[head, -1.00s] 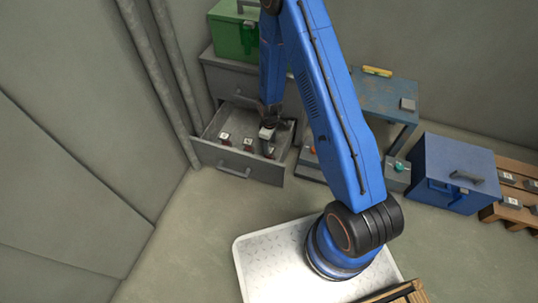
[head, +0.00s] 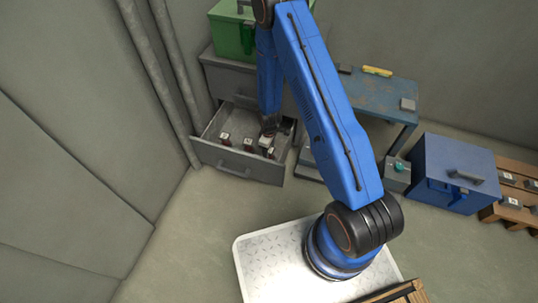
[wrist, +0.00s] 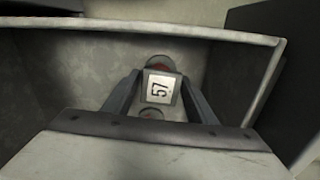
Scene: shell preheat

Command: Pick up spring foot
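A small part with a white label reading 57 (wrist: 159,89) sits between the two fingers of my gripper (wrist: 161,76) in the wrist view. Red shows at its far end. It is likely the spring foot, but its shape is mostly hidden by the label and fingers. The fingertips lie close along both sides of the label; I cannot tell whether they press on it. In the head view my gripper (head: 268,128) reaches down into the right part of the open grey drawer (head: 232,160). Two other labelled parts, one left (head: 224,138) and one nearer the middle (head: 247,144), stand in the drawer.
The drawer walls rise close around my gripper. A green box (head: 232,36) stands on the cabinet above. The floor in front is clear.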

